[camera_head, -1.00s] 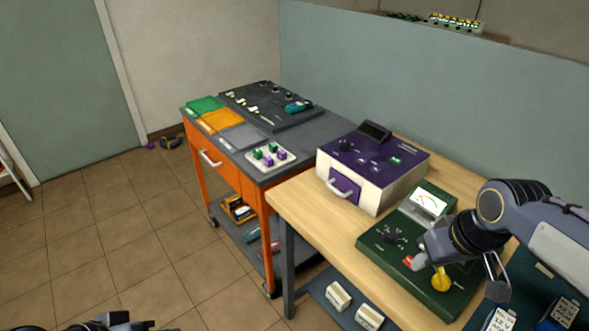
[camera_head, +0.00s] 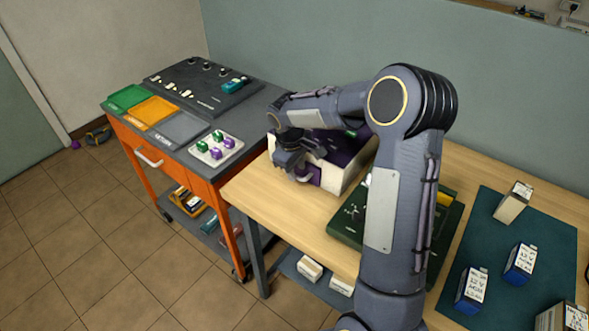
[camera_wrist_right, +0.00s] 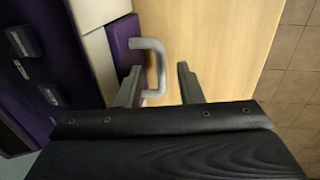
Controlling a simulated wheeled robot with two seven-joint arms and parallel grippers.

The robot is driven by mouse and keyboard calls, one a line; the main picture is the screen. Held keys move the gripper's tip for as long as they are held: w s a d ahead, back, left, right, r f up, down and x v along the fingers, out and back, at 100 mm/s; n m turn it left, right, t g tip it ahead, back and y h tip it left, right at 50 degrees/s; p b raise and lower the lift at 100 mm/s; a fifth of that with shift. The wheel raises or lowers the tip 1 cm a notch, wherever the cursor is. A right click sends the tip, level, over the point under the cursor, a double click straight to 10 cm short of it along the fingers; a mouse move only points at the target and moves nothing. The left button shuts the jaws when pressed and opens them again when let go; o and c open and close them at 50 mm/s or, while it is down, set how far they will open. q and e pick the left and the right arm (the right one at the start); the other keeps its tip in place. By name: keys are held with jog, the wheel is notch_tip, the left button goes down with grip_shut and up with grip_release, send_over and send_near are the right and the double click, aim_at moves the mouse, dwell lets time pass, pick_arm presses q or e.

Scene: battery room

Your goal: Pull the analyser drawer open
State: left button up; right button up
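The analyser (camera_head: 346,147) is a cream box with a purple top on the wooden bench, partly hidden by my right arm. Its purple drawer (camera_head: 315,178) is in the front and looks shut, though my gripper covers part of it. The grey drawer handle (camera_wrist_right: 160,68) shows in the right wrist view. My right gripper (camera_head: 294,163) is at the drawer front. In the right wrist view its fingers (camera_wrist_right: 160,85) are apart, one on the drawer side of the handle bar and one outside it. A gap shows between the bar and the outer finger. My left gripper is out of view.
A green meter (camera_head: 350,215) stands right of the analyser, partly behind my arm. Several batteries (camera_head: 519,262) stand on a dark mat at the right. An orange cart (camera_head: 203,188) with coloured trays stands left of the bench. Floor in front is clear.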

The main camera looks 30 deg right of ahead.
jog(key=shift+d+f, duration=0.15)
jog(key=shift+f, duration=0.65)
grip_shut()
